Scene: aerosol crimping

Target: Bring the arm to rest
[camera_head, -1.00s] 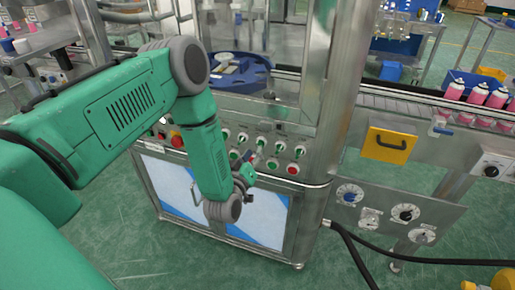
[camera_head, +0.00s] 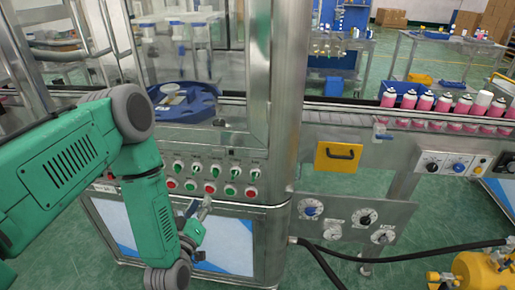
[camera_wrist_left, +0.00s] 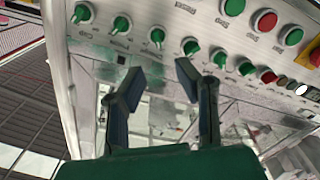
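My green left arm comes in from the left in the head view and bends down in front of the machine's control panel (camera_head: 240,178). My left gripper (camera_head: 198,213) is at the lower edge of that panel. In the left wrist view the two dark fingers of my left gripper (camera_wrist_left: 159,72) stand apart with nothing between them. Green knobs (camera_wrist_left: 157,37) and red and green buttons (camera_wrist_left: 264,20) lie beyond the fingertips. I see no contact with the panel. My right arm and gripper are not in view.
A steel post (camera_head: 278,100) stands right of the panel. A blue round turntable (camera_head: 186,105) sits behind it. Pink cans with white tops (camera_head: 425,102) line the conveyor at right. A yellow plate (camera_head: 338,157) is below it. A yellow machine (camera_head: 480,272) and black hose lie at lower right.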

